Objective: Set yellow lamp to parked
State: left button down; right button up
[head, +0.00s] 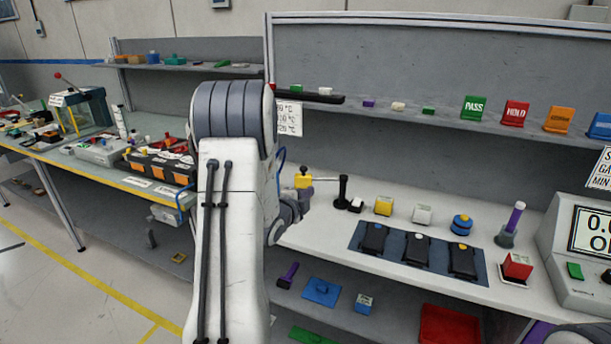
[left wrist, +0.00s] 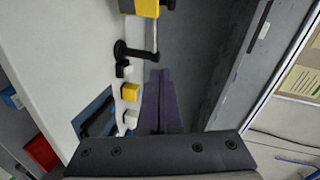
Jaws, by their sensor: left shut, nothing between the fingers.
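Several things have yellow parts, and I cannot tell for sure which is the yellow lamp. A dark rocker-like unit with a yellow spot (head: 461,258) is the rightmost of three on the blue panel (head: 395,266). A yellow block with a pale top (head: 383,206) stands behind the panel; it also shows in the left wrist view (left wrist: 131,91). A yellow unit with a thin rod (head: 303,182) stands further left, by a black post (head: 342,190). My left gripper (left wrist: 160,76) is shut and empty beside the row of blocks.
A grey display box (head: 580,240) stands at right. Shelves run behind and below.

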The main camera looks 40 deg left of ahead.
pick_arm(q)
jog(key=s+a+t, duration=0.1)
jog(key=a, duration=0.3)
jog(key=p, duration=0.4)
send_near(303, 173)
jog(key=w+d+r, duration=0.1)
jog(key=w+d, duration=0.3)
jog(key=w, duration=0.1)
jog(key=a, duration=0.2)
jog(key=shift+w+a+y, duration=0.35)
jog(key=shift+w+y, duration=0.05)
jog(key=shift+w+a+f+p, duration=0.15)
jog(key=shift+w+a+p, duration=0.2)
jog(key=shift+a, duration=0.1)
